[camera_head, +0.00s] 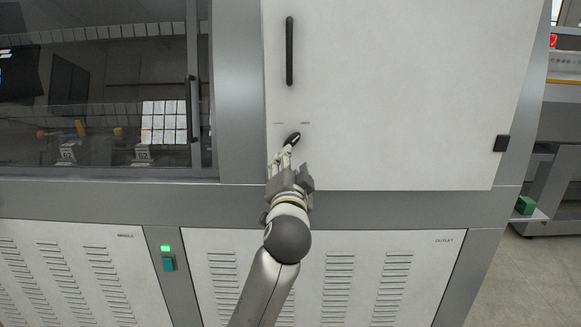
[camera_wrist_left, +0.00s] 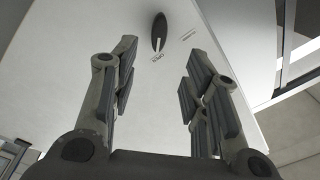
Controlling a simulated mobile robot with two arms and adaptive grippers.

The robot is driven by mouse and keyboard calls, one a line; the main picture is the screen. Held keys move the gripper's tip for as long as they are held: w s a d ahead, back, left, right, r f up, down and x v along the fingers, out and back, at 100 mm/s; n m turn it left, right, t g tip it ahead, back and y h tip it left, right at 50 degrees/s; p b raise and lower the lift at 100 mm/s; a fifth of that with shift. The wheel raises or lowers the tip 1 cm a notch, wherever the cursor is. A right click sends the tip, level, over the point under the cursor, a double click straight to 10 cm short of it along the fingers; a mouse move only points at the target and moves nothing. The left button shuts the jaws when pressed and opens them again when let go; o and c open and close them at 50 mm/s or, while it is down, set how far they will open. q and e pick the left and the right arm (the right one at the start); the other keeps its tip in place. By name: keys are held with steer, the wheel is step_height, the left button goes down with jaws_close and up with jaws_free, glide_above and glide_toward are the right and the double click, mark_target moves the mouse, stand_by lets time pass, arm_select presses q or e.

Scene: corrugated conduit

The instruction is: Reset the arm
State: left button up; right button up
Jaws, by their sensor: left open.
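My left arm comes up from the bottom middle of the head view. My left gripper (camera_head: 286,162) is in front of the light cabinet door, just below a black oval knob (camera_head: 292,138). In the left wrist view my left gripper (camera_wrist_left: 160,78) is open, with nothing between its fingers. The knob (camera_wrist_left: 159,30) shows beyond the fingertips, with a pale mark on it and small lettering beside it. The gripper appears apart from the knob. My right gripper is in neither view.
A vertical black handle (camera_head: 289,50) is higher on the door (camera_head: 400,90). A dark glass window (camera_head: 100,90) with another handle is at the left. Vented lower panels (camera_head: 338,285) and a green-lit switch (camera_head: 167,262) are below. Open floor shows at the right.

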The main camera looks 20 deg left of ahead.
arm_select(q)
steer(key=shift+f, duration=0.1)
step_height(320, 180, down, 29)
steer(key=w+d+m+g+h, duration=0.1)
steer(key=w+d+g+h, duration=0.15)
steer(key=g, duration=0.25)
steer(key=s+f+g+h, duration=0.1)
steer(key=s+f+g, duration=0.1)
steer(key=s+f, duration=0.65)
steer(key=s+a+f+n+g+h, duration=0.15)
steer(key=s+f, duration=0.25)
steer(key=f, duration=0.9)
steer(key=s+f+g, duration=0.2)
steer(key=s+f, duration=0.5)
steer(key=f, duration=0.4)
steer(key=s+a+f+n+g, duration=0.1)
steer(key=s+f, duration=0.5)
steer(key=s, duration=0.8)
steer(key=s+a+f+n+g, duration=0.1)
steer(key=s+f, duration=0.6)
steer(key=s, duration=0.7)
steer(key=s+a+f+n+g, duration=0.2)
steer(key=s+f, duration=0.5)
steer(key=s, duration=0.7)
steer(key=a+g, duration=0.1)
steer(key=g, duration=0.1)
steer(key=shift+g, duration=0.35)
steer(key=shift+r, duration=0.1)
